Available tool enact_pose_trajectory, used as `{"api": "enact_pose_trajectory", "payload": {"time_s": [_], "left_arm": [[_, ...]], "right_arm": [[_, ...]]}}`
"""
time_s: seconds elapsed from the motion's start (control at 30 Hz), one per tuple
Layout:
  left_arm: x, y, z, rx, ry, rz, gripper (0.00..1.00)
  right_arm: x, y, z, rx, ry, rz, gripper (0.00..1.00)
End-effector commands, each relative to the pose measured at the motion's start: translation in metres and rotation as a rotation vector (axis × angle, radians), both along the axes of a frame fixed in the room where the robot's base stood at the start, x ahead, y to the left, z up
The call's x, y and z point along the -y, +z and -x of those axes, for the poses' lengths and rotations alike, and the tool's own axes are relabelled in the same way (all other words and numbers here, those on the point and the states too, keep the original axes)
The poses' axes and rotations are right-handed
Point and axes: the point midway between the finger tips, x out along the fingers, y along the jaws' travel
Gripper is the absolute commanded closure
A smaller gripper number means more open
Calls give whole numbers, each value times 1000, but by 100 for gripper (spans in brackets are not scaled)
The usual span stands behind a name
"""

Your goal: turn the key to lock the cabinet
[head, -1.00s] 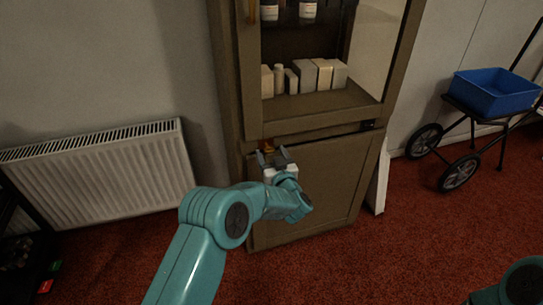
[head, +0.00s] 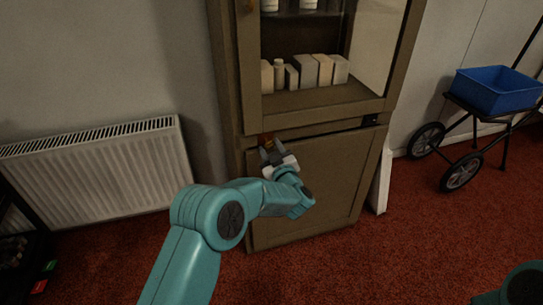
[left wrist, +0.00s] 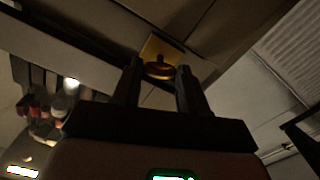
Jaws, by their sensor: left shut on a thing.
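The tall brown cabinet (head: 233,150) has a glazed upper part and a plain lower door (head: 325,185). A brass key (left wrist: 158,70) stands in a square brass plate (left wrist: 152,47) at the door's upper left corner. The plate shows as a small orange-brown patch in the head view (head: 266,138). My left gripper (head: 269,152) is at the key, its fingers pointing at the lock. In the left wrist view my left gripper (left wrist: 160,75) is shut on the key's round head. The keyhole is hidden. My right gripper is out of view.
White boxes and bottles (head: 305,72) stand on the cabinet shelf. A white radiator (head: 95,170) is on the wall at left. A blue bin on a wheeled cart (head: 497,90) stands at right. Red carpet is clear before the cabinet.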

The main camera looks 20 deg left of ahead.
Motion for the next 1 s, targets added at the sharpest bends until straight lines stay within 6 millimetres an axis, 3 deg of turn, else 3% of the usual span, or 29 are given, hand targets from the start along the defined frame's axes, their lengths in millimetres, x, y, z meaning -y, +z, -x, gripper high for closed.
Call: {"api": "enact_pose_trajectory", "payload": {"time_s": [0.03, 0.7, 1.0], "left_arm": [[0, -5, 0, 25, 0, 37, 88], [1, -6, 0, 383, -1, 566, 88], [0, -6, 0, 528, 0, 784, 88]], "right_arm": [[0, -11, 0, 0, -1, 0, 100], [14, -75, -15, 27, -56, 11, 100], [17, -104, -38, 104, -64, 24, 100]]}}
